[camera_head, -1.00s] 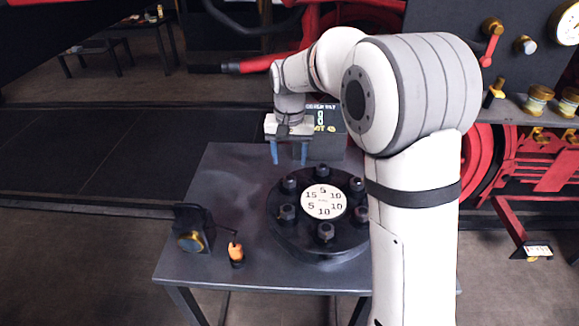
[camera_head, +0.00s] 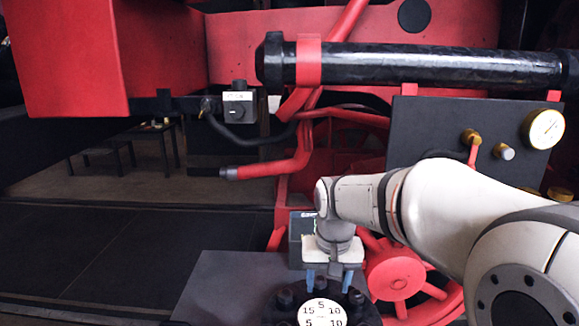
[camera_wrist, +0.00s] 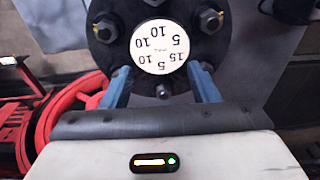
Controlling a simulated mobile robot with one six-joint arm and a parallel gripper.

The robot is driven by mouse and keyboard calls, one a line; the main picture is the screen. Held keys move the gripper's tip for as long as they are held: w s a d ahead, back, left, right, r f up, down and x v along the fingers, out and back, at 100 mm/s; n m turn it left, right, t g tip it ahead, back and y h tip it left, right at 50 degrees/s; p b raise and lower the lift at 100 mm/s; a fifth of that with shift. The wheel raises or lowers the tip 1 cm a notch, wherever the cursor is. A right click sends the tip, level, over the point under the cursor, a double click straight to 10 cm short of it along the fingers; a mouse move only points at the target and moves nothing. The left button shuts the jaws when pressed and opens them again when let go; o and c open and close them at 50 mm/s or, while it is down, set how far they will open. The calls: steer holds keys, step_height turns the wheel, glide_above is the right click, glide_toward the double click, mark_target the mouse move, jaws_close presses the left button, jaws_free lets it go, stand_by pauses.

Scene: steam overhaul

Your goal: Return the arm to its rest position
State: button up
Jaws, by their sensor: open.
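My gripper (camera_head: 329,281) points down above the far side of the round black flange (camera_head: 364,311) in the head view. Its two blue fingers are apart with nothing held between them. In the wrist view the fingers (camera_wrist: 161,84) show at either side of the flange's near edge. The flange (camera_wrist: 103,57) carries dark bolts around a white disc (camera_wrist: 159,47) printed with 5, 10 and 15. The same disc (camera_head: 322,313) is cut by the bottom edge of the head view. My white arm reaches in from the right.
The dark table (camera_head: 235,285) bears the flange. A dark box with a small display (camera_head: 302,226) stands behind my gripper. Red wheel parts (camera_head: 396,275) lie to the right. A panel with a gauge (camera_head: 543,129) stands at the back right. A black pipe (camera_head: 420,66) runs above.

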steer(key=s+d+f, duration=0.1)
steer(key=s+d, duration=0.2)
steer(key=s, duration=0.5)
steer(key=s+d+f+t, duration=0.1)
steer(key=s+d, duration=0.3)
steer(key=s, duration=0.4)
steer(key=shift+f+t, duration=0.2)
steer(key=shift+t, duration=0.1)
steer(key=shift+d, duration=0.1)
